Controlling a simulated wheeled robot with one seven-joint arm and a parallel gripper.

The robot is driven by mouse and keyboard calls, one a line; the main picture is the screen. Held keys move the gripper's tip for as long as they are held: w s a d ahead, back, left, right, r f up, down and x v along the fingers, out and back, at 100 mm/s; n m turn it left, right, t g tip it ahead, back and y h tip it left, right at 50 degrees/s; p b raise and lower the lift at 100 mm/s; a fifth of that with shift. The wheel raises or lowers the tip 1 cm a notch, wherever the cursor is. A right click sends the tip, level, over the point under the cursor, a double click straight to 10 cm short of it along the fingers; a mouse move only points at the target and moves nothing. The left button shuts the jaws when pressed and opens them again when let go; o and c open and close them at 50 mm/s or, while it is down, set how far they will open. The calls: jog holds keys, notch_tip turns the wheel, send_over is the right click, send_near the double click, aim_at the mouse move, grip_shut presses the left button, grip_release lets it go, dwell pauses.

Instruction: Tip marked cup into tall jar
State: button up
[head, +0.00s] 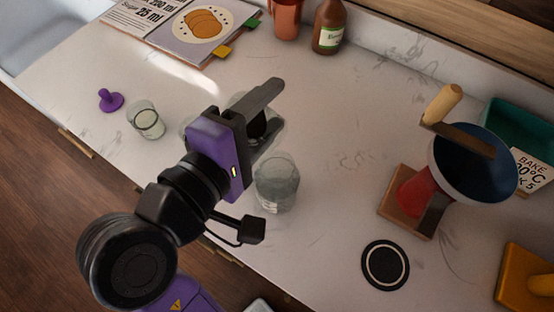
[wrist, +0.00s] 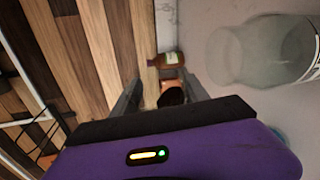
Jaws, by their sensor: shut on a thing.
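My gripper (head: 262,108) is shut on a clear glass cup (head: 272,132) above the counter, with something dark showing inside it. Its fingers and body hide much of the cup, and I cannot see a mark on it. In the wrist view the dark patch (wrist: 172,96) shows between the fingers. A clear glass jar (head: 277,185) stands on the counter, just below and right of my gripper in the head view. The jar also shows at the upper right of the wrist view (wrist: 255,52), with a pale label at its edge.
A small glass (head: 146,122) and a purple stopper-like piece (head: 110,100) stand at the left. A brown bottle (head: 329,28) and copper cup (head: 287,18) are at the back. A blue pan (head: 470,168) and black coaster (head: 385,265) are right.

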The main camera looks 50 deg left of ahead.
jog(key=shift+d+r+m+t+y+b, duration=0.25)
jog(key=shift+r+m+t+b, duration=0.1)
jog(key=shift+m+b, duration=0.35)
jog(key=shift+d+r+m+t+y+b, duration=0.2)
jog(key=shift+r+m+t+b, duration=0.1)
jog(key=shift+m+b, duration=0.4)
dwell(0.9)
jog(key=shift+s+d+r+m+t+y+b, duration=0.1)
jog(key=shift+d+r+m+t+y+b, duration=0.2)
jog(key=shift+m+b, duration=0.8)
dwell(0.6)
jog(key=shift+d+f+m+t+b, duration=0.3)
jog(key=shift+f+m+b, duration=0.35)
jog(key=shift+b, duration=1.05)
jog(key=shift+d+r+m+b, duration=0.1)
jog(key=shift+r+m+b, duration=0.15)
jog(key=shift+b, duration=0.1)
